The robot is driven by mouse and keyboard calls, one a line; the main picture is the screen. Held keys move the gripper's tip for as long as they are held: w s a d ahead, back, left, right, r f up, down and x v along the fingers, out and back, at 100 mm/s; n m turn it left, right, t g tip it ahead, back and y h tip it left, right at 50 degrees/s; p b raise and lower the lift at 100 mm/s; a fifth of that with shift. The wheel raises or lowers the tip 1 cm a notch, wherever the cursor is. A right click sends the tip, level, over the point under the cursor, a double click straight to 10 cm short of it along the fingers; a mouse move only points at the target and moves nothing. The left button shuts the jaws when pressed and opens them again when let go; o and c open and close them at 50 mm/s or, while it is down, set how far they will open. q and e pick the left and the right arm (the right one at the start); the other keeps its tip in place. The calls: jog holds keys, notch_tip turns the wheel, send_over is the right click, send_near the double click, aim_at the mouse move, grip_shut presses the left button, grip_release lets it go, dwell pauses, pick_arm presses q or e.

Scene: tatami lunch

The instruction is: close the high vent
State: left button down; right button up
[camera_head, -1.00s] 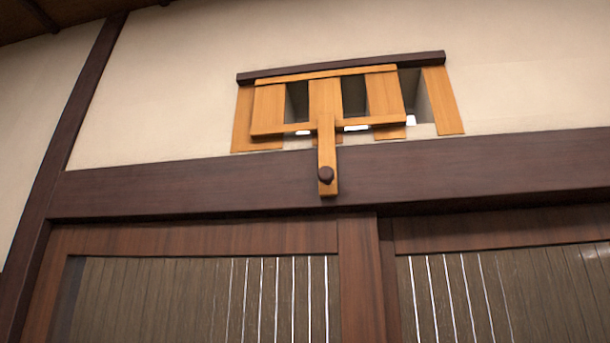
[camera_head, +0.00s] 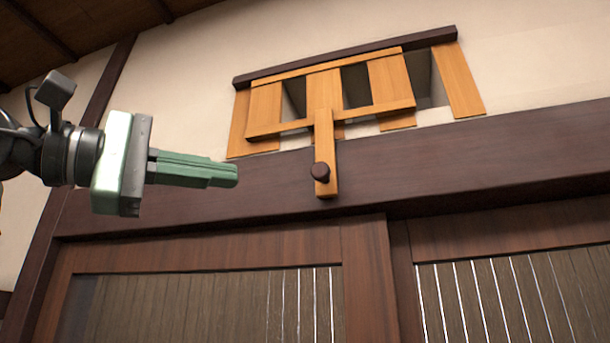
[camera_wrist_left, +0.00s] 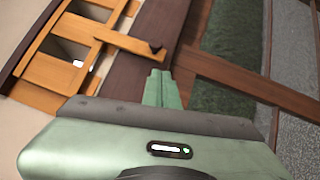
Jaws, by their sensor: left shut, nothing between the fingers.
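The high vent (camera_head: 267,106) is a light wooden slatted panel set in the wall above the dark beam, with dark gaps between its slats. A wooden handle bar (camera_head: 325,130) hangs from it and ends in a dark round knob (camera_head: 320,171). My left gripper (camera_head: 236,176) is shut and empty, left of the knob at about its height and apart from it. In the left wrist view the green fingers (camera_wrist_left: 162,75) are together, and the knob (camera_wrist_left: 157,48) and vent (camera_wrist_left: 72,38) show beyond them. My right gripper is not in view.
A dark rail (camera_head: 345,56) runs along the vent's top. A thick dark beam (camera_head: 480,160) crosses below it, behind the handle bar. Sliding doors with slatted panes (camera_head: 210,305) stand under the beam. The space between gripper and knob is clear.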

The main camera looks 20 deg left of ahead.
pick_arm(q)
jog(key=s+a+r+t+y, duration=0.1)
jog(key=s+a, duration=0.1)
jog(key=a, duration=0.1)
jog(key=p, duration=0.4)
send_near(335, 163)
jog(key=shift+w+f, duration=1)
jog(key=shift+w, duration=0.1)
jog(key=shift+d, duration=0.35)
jog(key=shift+w+a+n, duration=0.1)
jog(key=shift+n, duration=0.2)
jog(key=d, duration=0.4)
jog(key=d+p, duration=0.1)
jog(key=d, duration=0.1)
jog(key=shift+s+d, duration=0.3)
jog(key=shift+d, duration=0.05)
